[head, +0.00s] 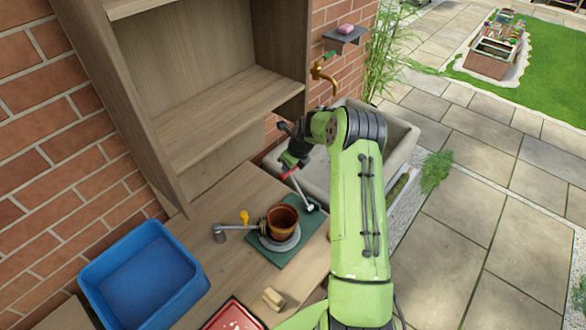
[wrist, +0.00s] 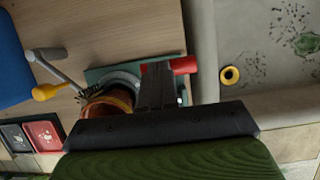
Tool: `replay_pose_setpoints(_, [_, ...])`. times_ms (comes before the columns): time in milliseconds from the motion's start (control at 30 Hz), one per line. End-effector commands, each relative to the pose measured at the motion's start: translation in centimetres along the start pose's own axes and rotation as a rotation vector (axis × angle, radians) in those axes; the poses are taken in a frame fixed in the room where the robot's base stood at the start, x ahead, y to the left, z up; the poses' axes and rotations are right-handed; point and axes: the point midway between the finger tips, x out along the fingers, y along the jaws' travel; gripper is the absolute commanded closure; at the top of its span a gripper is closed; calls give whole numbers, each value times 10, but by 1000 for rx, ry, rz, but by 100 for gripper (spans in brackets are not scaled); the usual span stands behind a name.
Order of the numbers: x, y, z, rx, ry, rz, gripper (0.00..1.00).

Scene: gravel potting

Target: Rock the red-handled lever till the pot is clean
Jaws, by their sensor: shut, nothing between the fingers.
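The red-handled lever (head: 300,191) rises at a tilt from the right side of a green base plate (head: 291,252). Its red handle (head: 288,172) also shows in the wrist view (wrist: 184,65). My gripper (head: 287,163) is shut and empty, right beside the red handle; I cannot tell whether it touches. In the wrist view its dark fingers (wrist: 157,85) partly cover the lever. The terracotta pot (head: 283,217) stands upright on a grey round seat (head: 280,244) on the plate. Dark bristles (wrist: 89,90) show at the pot. Whether the pot is dirty inside is unclear.
A grey crank with a yellow knob (head: 244,216) stands left of the pot. A blue tub (head: 140,278), a wooden block (head: 273,298) and a red tray (head: 233,318) are nearer. A stone sink (head: 399,140) lies behind right, under a brass tap (head: 320,74). A wooden shelf (head: 230,115) rises at left.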

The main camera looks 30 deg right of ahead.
Motion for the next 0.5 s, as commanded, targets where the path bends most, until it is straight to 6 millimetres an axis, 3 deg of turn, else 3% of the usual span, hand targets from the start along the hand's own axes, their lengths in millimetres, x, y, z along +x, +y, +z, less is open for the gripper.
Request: replay_pose_setpoints(500, [8,0,5,-1,-1,1,100])
